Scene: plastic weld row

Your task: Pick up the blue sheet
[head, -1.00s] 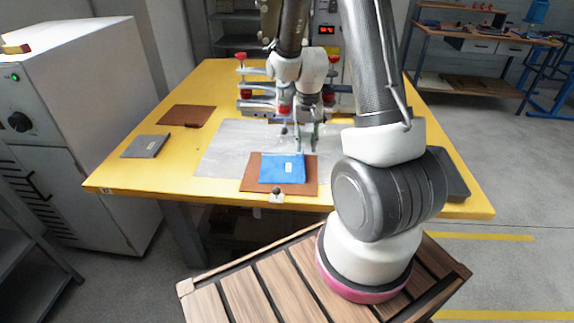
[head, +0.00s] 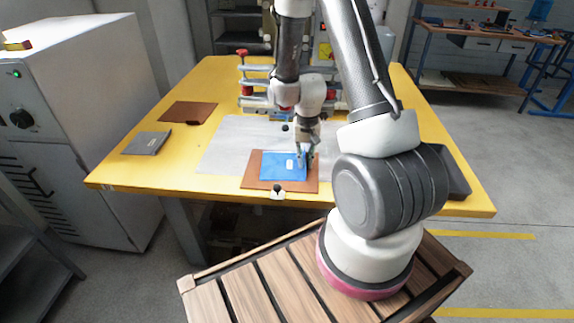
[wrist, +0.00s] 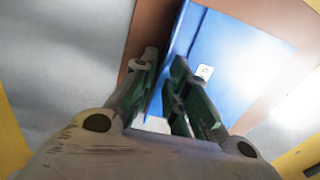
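The blue sheet (head: 275,170), flat with a small pale label, lies on a brown sheet (head: 250,182) on the grey plate of the yellow table. My gripper (head: 305,163) is at the sheet's right edge in the head view, pointing down. In the wrist view, the blue sheet (wrist: 235,50) spreads behind and to the right of my gripper (wrist: 164,62), and its edge runs between the fingers. The fingers stand apart with blue showing in the gap, so my gripper is open. I cannot tell whether the fingertips touch the sheet.
A brown piece (head: 187,112) and a dark grey piece (head: 146,143) lie on the left of the yellow table (head: 130,175). A machine with red knobs (head: 243,70) stands behind the plate (head: 225,150). A small dark knob (head: 277,188) sits at the brown sheet's front edge.

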